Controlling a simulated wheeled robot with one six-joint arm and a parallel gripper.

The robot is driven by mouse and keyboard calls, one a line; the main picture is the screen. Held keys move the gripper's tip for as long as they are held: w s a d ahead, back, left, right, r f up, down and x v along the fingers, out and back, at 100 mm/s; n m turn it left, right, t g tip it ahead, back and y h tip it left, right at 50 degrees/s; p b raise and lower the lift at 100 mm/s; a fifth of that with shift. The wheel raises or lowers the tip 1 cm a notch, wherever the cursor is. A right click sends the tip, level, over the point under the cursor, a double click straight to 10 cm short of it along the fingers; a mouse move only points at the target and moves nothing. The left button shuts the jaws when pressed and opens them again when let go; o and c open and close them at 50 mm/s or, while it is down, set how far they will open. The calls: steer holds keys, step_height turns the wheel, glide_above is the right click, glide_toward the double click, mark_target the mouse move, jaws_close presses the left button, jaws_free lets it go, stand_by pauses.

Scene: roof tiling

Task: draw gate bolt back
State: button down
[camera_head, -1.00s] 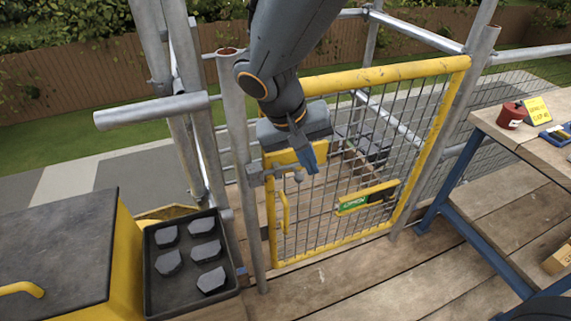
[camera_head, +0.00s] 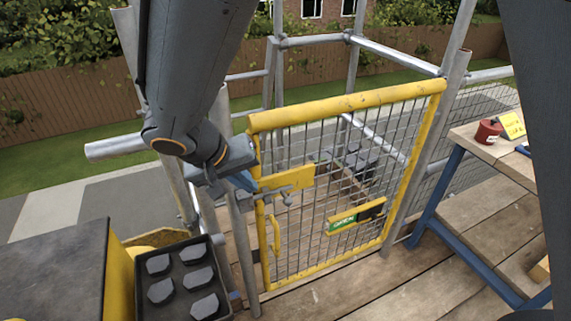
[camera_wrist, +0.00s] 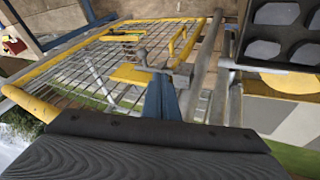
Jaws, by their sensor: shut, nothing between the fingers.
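The yellow-framed mesh gate (camera_head: 345,102) stands in the middle of the head view, its frame in line with the posts. The grey gate bolt (camera_head: 287,190), with a round knob hanging from it, lies across a yellow plate (camera_head: 291,178) at the gate's upper left. My gripper (camera_head: 246,181) is shut and empty, with blue fingers at the bolt's left end, beside the post. In the wrist view the bolt (camera_wrist: 160,69) lies just beyond my fingertips (camera_wrist: 158,78). I cannot tell whether they touch it. The bolt's far left end is partly hidden.
A green OPEN sign (camera_head: 343,222) sits on the gate's lower yellow bar. A yellow handle (camera_head: 276,234) is below the bolt. A black tray (camera_head: 140,298) of grey pieces is at lower left. A workbench (camera_head: 478,149) stands right. Scaffold tubes surround the gate.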

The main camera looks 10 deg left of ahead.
mark_target(271, 195)
steer(key=x, duration=0.3)
steer(key=d+p+x, duration=0.1)
steer(key=x, duration=0.2)
steer(key=d+p+x, duration=0.1)
steer(key=x, duration=0.2)
steer(key=shift+w, duration=0.1)
steer(key=shift+w+d+f+p, duration=0.3)
steer(key=shift+d+p, duration=0.1)
steer(key=shift+d, duration=0.2)
steer(key=shift+b, duration=0.3)
